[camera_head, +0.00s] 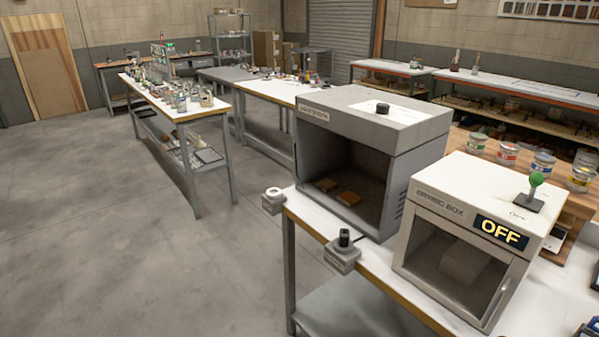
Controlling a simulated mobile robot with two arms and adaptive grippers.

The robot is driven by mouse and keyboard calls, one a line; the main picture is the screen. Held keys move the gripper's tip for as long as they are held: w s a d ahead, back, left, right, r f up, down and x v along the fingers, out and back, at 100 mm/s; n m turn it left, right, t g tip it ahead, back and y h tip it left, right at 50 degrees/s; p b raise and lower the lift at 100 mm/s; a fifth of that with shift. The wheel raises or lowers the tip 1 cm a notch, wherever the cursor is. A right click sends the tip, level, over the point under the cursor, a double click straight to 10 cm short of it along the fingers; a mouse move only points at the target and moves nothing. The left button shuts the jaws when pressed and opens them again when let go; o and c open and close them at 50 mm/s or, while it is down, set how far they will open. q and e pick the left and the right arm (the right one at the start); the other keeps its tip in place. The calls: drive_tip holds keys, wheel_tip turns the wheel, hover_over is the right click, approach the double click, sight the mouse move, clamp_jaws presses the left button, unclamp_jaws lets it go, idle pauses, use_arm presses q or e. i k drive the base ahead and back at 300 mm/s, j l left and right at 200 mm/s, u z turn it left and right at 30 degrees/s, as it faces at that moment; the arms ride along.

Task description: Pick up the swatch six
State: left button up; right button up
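Two small orange-brown flat pieces that look like swatches lie on the floor of the open grey booth: one (326,184) farther back to the left, one (348,198) nearer and to the right. No number can be read on either, so I cannot tell whether one is swatch six. The grey booth (420,150) stands on the near bench with its open front facing left. Neither of my grippers is in view.
Paint cans (543,163) stand behind. A cluttered table (140,92) stands left; the floor (130,270) is clear.

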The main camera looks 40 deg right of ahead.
sight(326, 185)
drive_tip(key=i+z, duration=0.2)
drive_tip(key=i, duration=0.25)
drive_tip(key=i+j+z, duration=0.25)
drive_tip(key=i, duration=0.2)
drive_tip(key=i+j+z, duration=0.2)
drive_tip(key=i, duration=0.2)
drive_tip(key=i+j+z, duration=0.25)
drive_tip(key=i, duration=0.2)
